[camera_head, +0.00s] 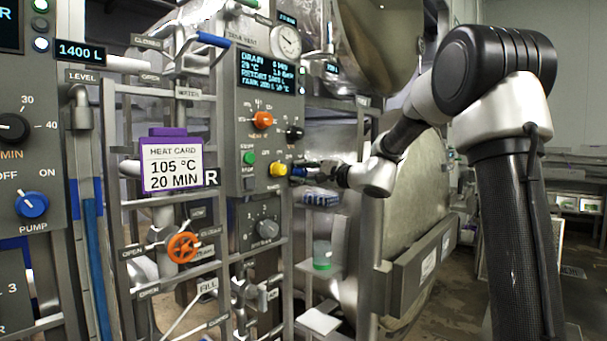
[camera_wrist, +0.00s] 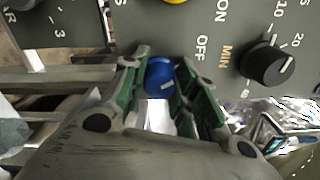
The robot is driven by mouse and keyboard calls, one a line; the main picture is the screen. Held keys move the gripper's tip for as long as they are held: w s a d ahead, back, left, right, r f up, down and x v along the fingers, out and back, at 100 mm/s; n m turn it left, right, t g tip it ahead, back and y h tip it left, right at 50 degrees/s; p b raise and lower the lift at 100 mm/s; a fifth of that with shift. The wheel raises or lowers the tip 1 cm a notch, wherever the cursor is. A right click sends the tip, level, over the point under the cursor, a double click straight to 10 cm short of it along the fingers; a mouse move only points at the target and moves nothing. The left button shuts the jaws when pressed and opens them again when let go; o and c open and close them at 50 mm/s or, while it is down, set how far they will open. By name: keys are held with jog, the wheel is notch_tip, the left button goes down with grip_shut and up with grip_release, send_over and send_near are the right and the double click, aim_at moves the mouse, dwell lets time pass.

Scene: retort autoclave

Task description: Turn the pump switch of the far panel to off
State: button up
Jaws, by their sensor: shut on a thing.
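The far panel (camera_head: 240,130) is grey, with a lit display and several knobs. Its blue pump switch (camera_wrist: 159,77) shows in the wrist view between the green-padded fingers of my gripper (camera_wrist: 160,88), beside the printed words OFF and ON. My gripper is shut on this blue knob. The fingers cover its sides, and I cannot tell which way its pointer faces. In the head view my gripper (camera_head: 305,172) reaches the panel's right edge from the right, just right of the yellow knob (camera_head: 278,169).
A nearer panel at the left has its own blue PUMP knob (camera_head: 32,204). The far panel also has an orange knob (camera_head: 262,120), a green button (camera_head: 249,158) and a black MIN knob (camera_wrist: 267,64) close to my gripper. Pipes and an orange valve wheel (camera_head: 183,247) stand between the panels.

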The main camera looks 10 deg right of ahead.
jog(key=shift+n, duration=0.3)
jog(key=o, duration=1)
jog(key=v, duration=1.2)
